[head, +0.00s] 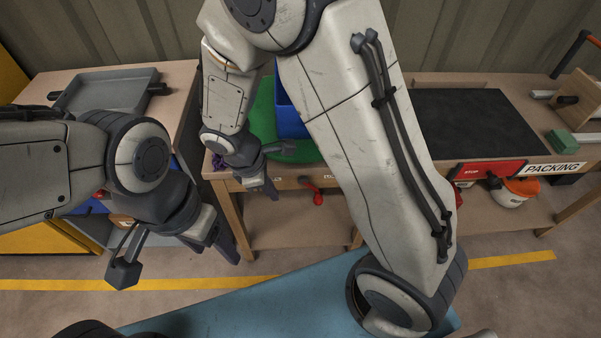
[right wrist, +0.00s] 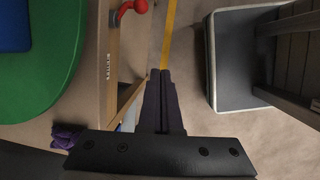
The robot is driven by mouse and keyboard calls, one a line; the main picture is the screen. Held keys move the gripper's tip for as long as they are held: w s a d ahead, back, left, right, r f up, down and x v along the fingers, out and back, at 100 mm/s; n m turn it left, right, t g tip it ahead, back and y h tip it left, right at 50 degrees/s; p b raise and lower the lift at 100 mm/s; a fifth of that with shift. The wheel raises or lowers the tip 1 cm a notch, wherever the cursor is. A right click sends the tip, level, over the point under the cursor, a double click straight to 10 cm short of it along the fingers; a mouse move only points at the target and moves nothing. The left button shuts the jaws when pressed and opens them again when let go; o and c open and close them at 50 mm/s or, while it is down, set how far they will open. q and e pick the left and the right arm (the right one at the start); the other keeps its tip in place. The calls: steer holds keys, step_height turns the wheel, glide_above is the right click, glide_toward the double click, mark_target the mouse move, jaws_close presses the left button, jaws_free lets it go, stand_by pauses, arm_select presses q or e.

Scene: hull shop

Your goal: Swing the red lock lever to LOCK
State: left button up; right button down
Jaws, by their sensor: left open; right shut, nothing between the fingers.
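The red lock lever (head: 317,197) is mounted on the front edge of the wooden bench (head: 236,184). It slants down and to the right, ending in a round knob. In the right wrist view the lever (right wrist: 134,8) shows at the top edge, partly cut off. My right gripper (head: 273,193) is shut and empty, in front of the bench edge and left of the lever, apart from it. Its fingertips also show in the right wrist view (right wrist: 160,74). My left gripper (head: 178,262) is open and empty, further left, away from the lever. Lettering beside the lever is too small to read.
A green round mat (head: 262,108) with a blue bin (head: 287,120) is on the bench above the lever. A purple item (right wrist: 66,136) lies near its left end. To the right are a red STOP panel (head: 488,171) and a PACKING sign (head: 552,169). My right arm covers the bench's middle.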

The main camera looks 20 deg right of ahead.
arm_select(q)
steer(key=shift+d+r+b, duration=0.1)
steer(key=shift+r+b, duration=0.25)
steer(key=shift+b, duration=0.05)
arm_select(e)
steer(key=w+d+f+n, duration=0.3)
steer(key=d+f, duration=0.6)
steer(key=f, duration=0.4)
steer(key=shift+d+f+n+h, duration=0.3)
steer(key=shift+h, duration=0.1)
steer(key=shift+d, duration=0.1)
arm_select(q)
steer(key=shift+f+b, duration=0.3)
arm_select(e)
steer(key=shift+d+r, duration=0.1)
steer(key=shift+d, duration=0.35)
